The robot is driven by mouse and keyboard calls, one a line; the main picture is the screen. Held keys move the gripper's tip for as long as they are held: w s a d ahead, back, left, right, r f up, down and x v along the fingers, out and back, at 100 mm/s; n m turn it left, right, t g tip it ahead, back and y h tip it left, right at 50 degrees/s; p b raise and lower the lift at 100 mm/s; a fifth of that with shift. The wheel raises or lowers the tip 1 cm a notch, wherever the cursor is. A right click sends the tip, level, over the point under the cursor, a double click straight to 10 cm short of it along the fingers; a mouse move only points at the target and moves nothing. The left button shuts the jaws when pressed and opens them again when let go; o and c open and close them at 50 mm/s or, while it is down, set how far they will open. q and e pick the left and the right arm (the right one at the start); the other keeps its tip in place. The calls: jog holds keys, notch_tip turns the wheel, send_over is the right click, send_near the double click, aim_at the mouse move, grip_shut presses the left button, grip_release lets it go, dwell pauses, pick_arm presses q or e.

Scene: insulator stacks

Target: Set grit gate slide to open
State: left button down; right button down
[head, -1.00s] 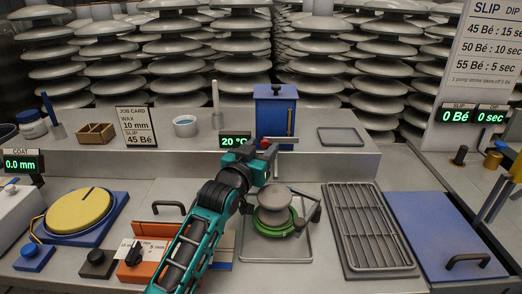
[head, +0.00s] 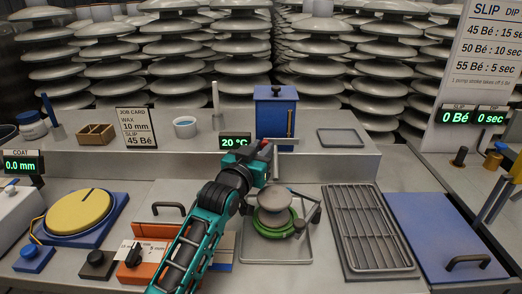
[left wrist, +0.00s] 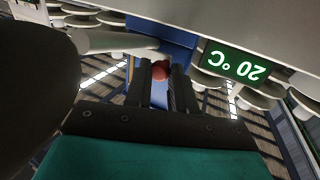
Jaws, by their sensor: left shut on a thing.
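The grit hopper appears to be the blue box (head: 275,112) with a dark top knob, standing at the front of the raised shelf. My left gripper (head: 268,149) is at the lower front of this box. In the left wrist view, a small red knob (left wrist: 160,70) sits between its two dark fingers (left wrist: 160,88), which are shut on it. A pale bar (head: 287,141) shows beside the gripper at the box's foot. The gripper hides most of the slide, so its position cannot be told. My right gripper is out of view.
A grey insulator piece (head: 273,201) on a green ring (head: 270,222) stands just below the gripper. A wire rack (head: 369,230) and a blue lid (head: 440,235) lie to the right. A green 20 °C display (head: 235,142) is close left of the gripper.

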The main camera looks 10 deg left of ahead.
pick_arm(q)
jog(key=a, duration=0.1)
jog(key=a+p, duration=0.1)
jog(key=a, duration=0.1)
jog(key=shift+s+a+p, duration=0.35)
jog(key=shift+a, duration=0.05)
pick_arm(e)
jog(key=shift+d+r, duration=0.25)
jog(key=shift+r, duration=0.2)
pick_arm(q)
jog(key=c, duration=1)
grip_release()
jog(key=shift+a, duration=0.1)
jog(key=shift+o, duration=0.2)
notch_tip(320, 180, up, 20)
jog(key=p, duration=0.3)
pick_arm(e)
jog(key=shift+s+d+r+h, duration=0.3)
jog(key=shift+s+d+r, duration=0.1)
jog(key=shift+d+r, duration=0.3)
